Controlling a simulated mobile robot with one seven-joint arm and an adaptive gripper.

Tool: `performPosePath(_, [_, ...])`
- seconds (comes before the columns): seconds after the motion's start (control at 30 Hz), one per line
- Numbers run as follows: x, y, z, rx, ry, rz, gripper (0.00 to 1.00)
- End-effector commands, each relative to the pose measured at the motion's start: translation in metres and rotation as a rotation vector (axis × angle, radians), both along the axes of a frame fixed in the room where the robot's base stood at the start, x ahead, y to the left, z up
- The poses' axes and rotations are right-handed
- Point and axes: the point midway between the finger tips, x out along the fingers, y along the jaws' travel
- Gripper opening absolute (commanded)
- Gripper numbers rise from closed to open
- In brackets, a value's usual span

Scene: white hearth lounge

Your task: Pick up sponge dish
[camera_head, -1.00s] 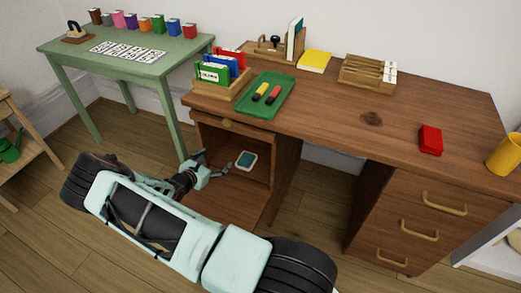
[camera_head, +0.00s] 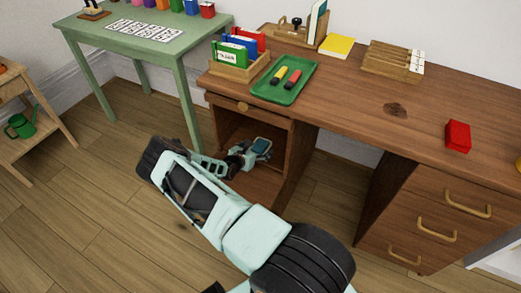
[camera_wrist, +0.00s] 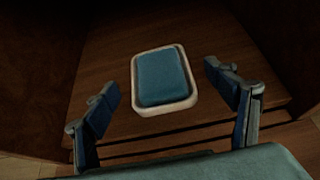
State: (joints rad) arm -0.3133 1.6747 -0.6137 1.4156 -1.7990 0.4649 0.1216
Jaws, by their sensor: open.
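The sponge dish (camera_wrist: 191,104) is a pale, rounded rectangular dish holding a blue sponge (camera_wrist: 162,76). It lies on the wooden floor of the desk's open compartment (camera_wrist: 100,60). In the wrist view my gripper (camera_wrist: 170,95) is open, with one blue-padded finger on each side of the dish and visible gaps to both. In the head view my gripper (camera_head: 245,157) is inside the compartment beside the sponge (camera_head: 261,146); my gripper and arm partly cover the dish there.
The wooden desk (camera_head: 345,105) has a top and side walls around the compartment. A green tray (camera_head: 284,80) with two markers and a file holder (camera_head: 238,58) stand above. A green table (camera_head: 165,52) is at the left. Floor in front is clear.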

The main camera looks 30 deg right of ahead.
Motion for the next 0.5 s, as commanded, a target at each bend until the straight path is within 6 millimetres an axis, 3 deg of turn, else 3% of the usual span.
performPosePath(0.13, [0.0077, -0.0129, -0.0104, 0.000, -0.002, -0.001, 0.78])
performPosePath(0.4, [0.0090, -0.0152, -0.0096, 0.000, 0.000, -0.001, 0.78])
performPosePath(0.5, [0.0090, -0.0151, -0.0095, 0.000, 0.000, -0.001, 0.68])
